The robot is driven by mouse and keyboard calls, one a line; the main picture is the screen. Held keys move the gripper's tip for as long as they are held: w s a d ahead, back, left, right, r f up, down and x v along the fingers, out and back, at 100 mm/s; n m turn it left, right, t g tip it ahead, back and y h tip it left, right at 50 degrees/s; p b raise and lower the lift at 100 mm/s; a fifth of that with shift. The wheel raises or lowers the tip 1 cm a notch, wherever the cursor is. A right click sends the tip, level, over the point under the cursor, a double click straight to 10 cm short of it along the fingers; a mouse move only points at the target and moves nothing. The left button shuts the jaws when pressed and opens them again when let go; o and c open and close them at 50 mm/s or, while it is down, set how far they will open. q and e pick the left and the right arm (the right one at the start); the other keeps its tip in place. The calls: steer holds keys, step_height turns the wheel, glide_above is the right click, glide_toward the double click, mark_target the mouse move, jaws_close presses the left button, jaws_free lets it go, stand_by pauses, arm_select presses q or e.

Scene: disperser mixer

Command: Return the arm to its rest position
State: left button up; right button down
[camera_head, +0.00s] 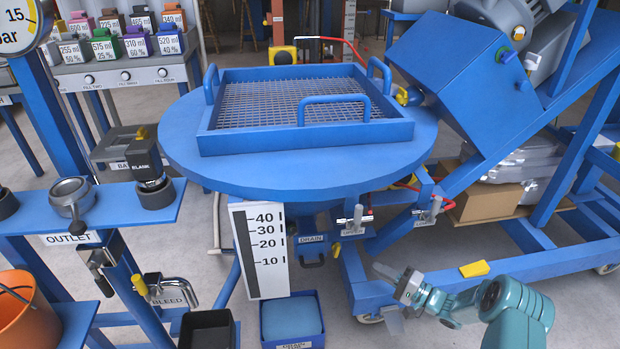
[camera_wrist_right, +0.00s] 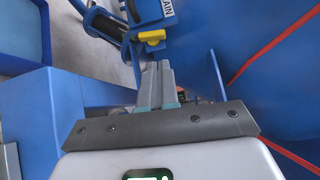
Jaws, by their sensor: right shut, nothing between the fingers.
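My right arm is teal and comes in at the lower right of the head view. My right gripper (camera_head: 399,283) is at its end, with the fingers closed together and nothing between them. It is low, in front of the blue machine frame, below the drain valves. In the right wrist view its fingers (camera_wrist_right: 158,82) are pressed together, with the yellow drain handle (camera_wrist_right: 152,36) beyond their tips. The gripper appears apart from the handle. My left gripper is not in view.
A round blue vessel (camera_head: 190,150) with a mesh-floored tray (camera_head: 255,143) stands at the centre. Below it are a level scale (camera_head: 260,270) and a blue bin (camera_head: 291,318). The blue frame (camera_head: 540,262) crosses behind my right arm. An outlet shelf (camera_head: 110,212) and orange bucket (camera_head: 22,312) are left.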

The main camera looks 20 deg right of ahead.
steer(key=s+a+f+n+g, duration=0.1)
steer(key=s+a+f+g, duration=0.5)
steer(key=a, duration=0.4)
steer(key=s+a+f+n+g, duration=0.2)
steer(key=s+a+f+g, duration=0.2)
steer(key=s+a+g, duration=0.45)
steer(key=s+a+f+n+g+h, duration=0.2)
steer(key=s+a+n+h, duration=0.35)
steer(key=s, duration=0.55)
steer(key=s+a+r+n+t+p, duration=0.1)
steer(key=a+r+p, duration=0.2)
steer(key=r+p, duration=2.8)
step_height(320, 180, up, 2)
steer(key=shift+s+a+r+h, duration=0.15)
steer(key=shift+h, duration=0.2)
